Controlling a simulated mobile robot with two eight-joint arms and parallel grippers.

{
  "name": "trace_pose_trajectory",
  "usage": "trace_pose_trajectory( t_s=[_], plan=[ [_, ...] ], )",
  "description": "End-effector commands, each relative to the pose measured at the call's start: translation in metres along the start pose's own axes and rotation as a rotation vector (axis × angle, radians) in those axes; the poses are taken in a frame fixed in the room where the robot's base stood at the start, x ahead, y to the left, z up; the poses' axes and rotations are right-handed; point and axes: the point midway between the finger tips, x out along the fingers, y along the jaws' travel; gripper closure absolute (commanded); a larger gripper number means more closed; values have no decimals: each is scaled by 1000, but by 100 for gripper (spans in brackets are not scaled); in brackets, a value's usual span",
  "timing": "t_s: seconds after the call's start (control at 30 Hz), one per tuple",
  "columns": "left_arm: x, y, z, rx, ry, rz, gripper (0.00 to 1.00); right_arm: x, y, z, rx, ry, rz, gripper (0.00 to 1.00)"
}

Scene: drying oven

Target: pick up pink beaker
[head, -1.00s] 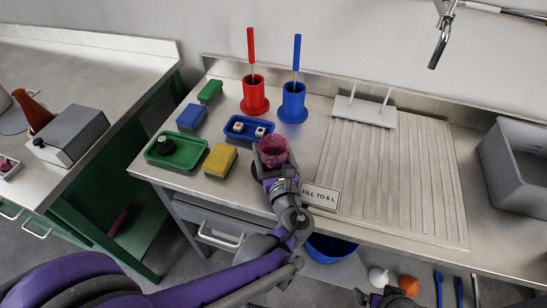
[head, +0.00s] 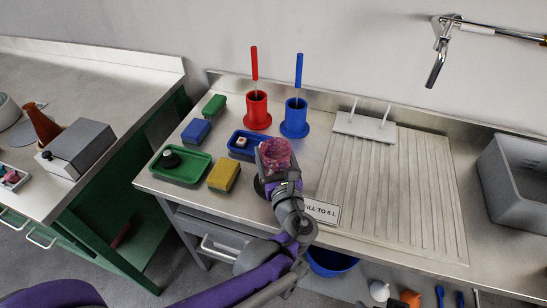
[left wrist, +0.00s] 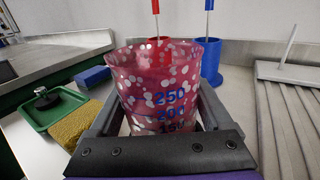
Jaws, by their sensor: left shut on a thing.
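The pink beaker (head: 275,152) has white spots and stands upright at the front of the steel bench, in front of the blue tray. My left gripper (head: 279,176) is shut on it from the front. In the left wrist view the beaker (left wrist: 160,85) sits between the two fingers, its blue volume marks facing me and its open rim up. Its base is hidden by the gripper, so I cannot tell how far it is above the bench. My right gripper does not show.
The blue tray (head: 238,153) is close behind the beaker. A yellow sponge (head: 223,176) and green tray (head: 180,177) lie to the left. Red (head: 257,112) and blue (head: 294,120) holders stand behind. A sign (head: 321,211) and ridged drainboard (head: 395,190) are to the right.

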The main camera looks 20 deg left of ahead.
Motion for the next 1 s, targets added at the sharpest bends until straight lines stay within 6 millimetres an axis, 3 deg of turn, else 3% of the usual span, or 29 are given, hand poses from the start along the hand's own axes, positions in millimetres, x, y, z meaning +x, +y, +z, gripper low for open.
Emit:
trace_pose_trajectory(
  t_s=[0.5,1.0],
  plan=[
    [0,0,47,0,0,0,80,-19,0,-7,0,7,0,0],
    [4,-1,58,0,0,9,80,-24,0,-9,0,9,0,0]
  ],
)
